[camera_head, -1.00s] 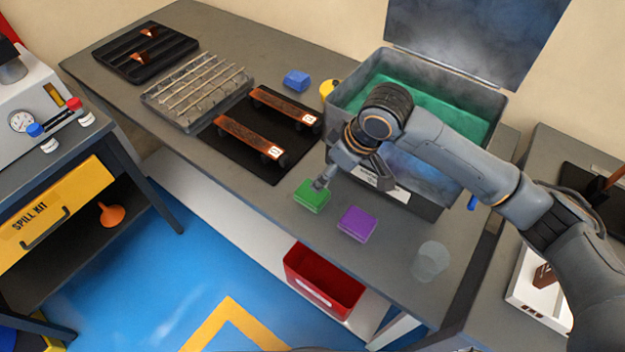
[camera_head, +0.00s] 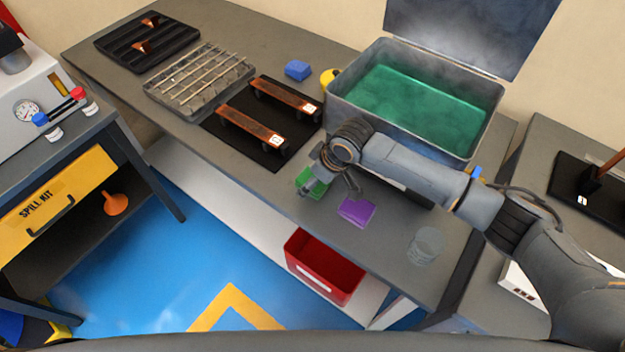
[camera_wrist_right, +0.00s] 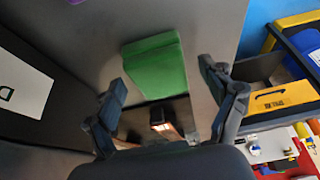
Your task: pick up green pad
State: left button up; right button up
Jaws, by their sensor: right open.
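The green pad (camera_head: 309,183) lies flat on the grey workbench, left of a purple pad (camera_head: 357,211). My right gripper (camera_head: 312,190) is low over the green pad and partly hides it in the head view. In the right wrist view the green pad (camera_wrist_right: 155,65) is whole, ahead of and between the two spread fingers of my right gripper (camera_wrist_right: 168,92). The gripper is open with nothing between its fingertips. I cannot tell from these views whether a finger touches the pad. My left gripper is not in view.
A grey tank (camera_head: 345,115) with green liquid stands behind my right arm. A black mat (camera_head: 228,146) with copper bars on it lies to the left. A clear cup (camera_head: 427,246) stands at the front right. A red bin (camera_head: 300,262) sits below the bench edge.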

jog(key=c, duration=1.1)
jog(key=shift+r, duration=0.6)
pick_arm(q)
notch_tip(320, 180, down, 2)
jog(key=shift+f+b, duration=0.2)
jog(key=shift+b, duration=1)
pick_arm(e)
jog(key=s+r, duration=0.4)
jog(key=s+a+r, duration=0.1)
jog(key=s+r, duration=0.3)
jog(key=s, duration=0.1)
jog(key=s+r, duration=0.4)
jog(key=s, duration=0.1)
jog(key=shift+a, duration=0.25)
